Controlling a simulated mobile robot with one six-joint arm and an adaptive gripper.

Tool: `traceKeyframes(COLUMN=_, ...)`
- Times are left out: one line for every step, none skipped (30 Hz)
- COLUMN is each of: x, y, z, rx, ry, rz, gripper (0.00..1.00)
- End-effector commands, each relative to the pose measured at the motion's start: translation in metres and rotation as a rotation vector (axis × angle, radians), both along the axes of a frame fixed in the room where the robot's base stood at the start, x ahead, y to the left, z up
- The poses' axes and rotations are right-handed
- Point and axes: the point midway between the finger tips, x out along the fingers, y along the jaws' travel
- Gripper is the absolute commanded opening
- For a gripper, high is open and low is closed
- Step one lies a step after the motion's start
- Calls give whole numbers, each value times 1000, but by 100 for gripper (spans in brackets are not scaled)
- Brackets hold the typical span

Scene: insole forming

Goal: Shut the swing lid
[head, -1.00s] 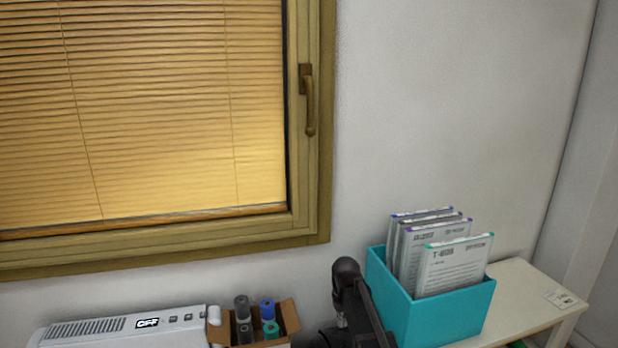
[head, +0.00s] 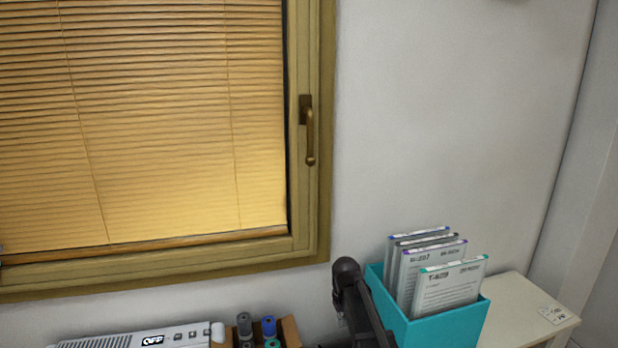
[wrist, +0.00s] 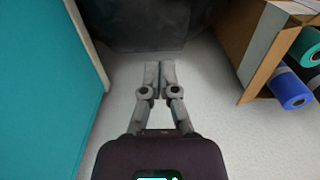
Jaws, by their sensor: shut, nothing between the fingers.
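No swing lid can be made out in either view. A white machine (head: 125,341) with a small display stands at the bottom left of the head view, mostly cut off by the frame edge. I cannot tell whether it carries the lid. My gripper (wrist: 153,72) is shut and empty in the wrist view, over a pale surface, with a dark panel (wrist: 135,25) beyond its fingertips. In the head view my dark arm shows at the bottom, but the gripper is out of sight.
A teal box (head: 440,332) holding several documents stands on a cream table (head: 515,305); its wall (wrist: 40,80) is left of my gripper. A cardboard box (wrist: 215,35) with coloured rolls (wrist: 290,88) is to the right. Pale floor or tabletop lies between. A window is behind.

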Motion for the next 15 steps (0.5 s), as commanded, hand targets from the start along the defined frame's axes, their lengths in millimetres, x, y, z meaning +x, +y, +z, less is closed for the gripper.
traceKeyframes(x=0, y=0, z=8, rx=0, ry=0, rz=0, gripper=0)
traceKeyframes(x=0, y=0, z=10, rx=0, ry=0, rz=0, gripper=0)
traceKeyframes(x=0, y=0, z=12, rx=0, ry=0, rz=0, gripper=0)
traceKeyframes(x=0, y=0, z=14, rx=0, ry=0, rz=0, gripper=0)
traceKeyframes(x=0, y=0, z=16, rx=0, ry=0, rz=0, gripper=0)
traceKeyframes(x=0, y=0, z=17, rx=0, ry=0, rz=0, gripper=0)
traceKeyframes(x=0, y=0, z=18, rx=0, ry=0, rz=0, gripper=0)
traceKeyframes(x=0, y=0, z=19, rx=0, ry=0, rz=0, gripper=0)
traceKeyframes(x=0, y=0, z=19, rx=0, ry=0, rz=0, gripper=0)
traceKeyframes(x=0, y=0, z=19, rx=0, ry=0, rz=0, gripper=0)
traceKeyframes(x=0, y=0, z=19, rx=0, ry=0, rz=0, gripper=0)
traceKeyframes(x=0, y=0, z=19, rx=0, ry=0, rz=0, gripper=0)
traceKeyframes(x=0, y=0, z=19, rx=0, ry=0, rz=0, gripper=0)
traceKeyframes(x=0, y=0, z=19, rx=0, ry=0, rz=0, gripper=0)
traceKeyframes(x=0, y=0, z=19, rx=0, ry=0, rz=0, gripper=0)
